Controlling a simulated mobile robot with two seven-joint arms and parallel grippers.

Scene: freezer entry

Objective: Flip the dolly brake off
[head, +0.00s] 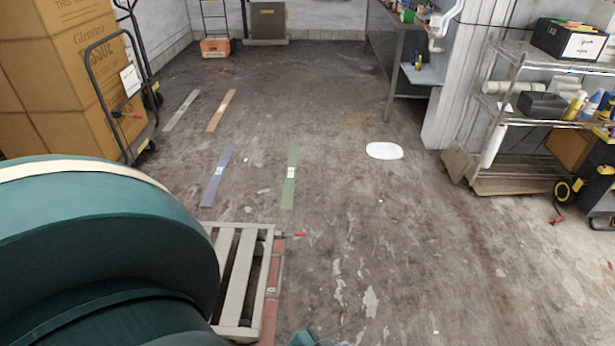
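A low, pale slatted platform (232,270), which looks like the dolly, sits on the floor at the lower left centre. A small red lever-like piece (299,234) sticks out at its far right corner; it may be the brake, but its position is too small to tell. A reddish strip (272,300) runs along the platform's right side. My large teal arm link covers the platform's left part. A small teal piece shows at the bottom edge; I cannot tell which part of me it is. Neither gripper's fingers are in view.
A hand truck (124,95) stands against stacked cardboard boxes (52,75) on the left. A wire shelf cart (520,110) stands at right, a metal table (392,60) behind. Coloured floor strips and a white oval patch (384,151) mark the floor. The centre is clear.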

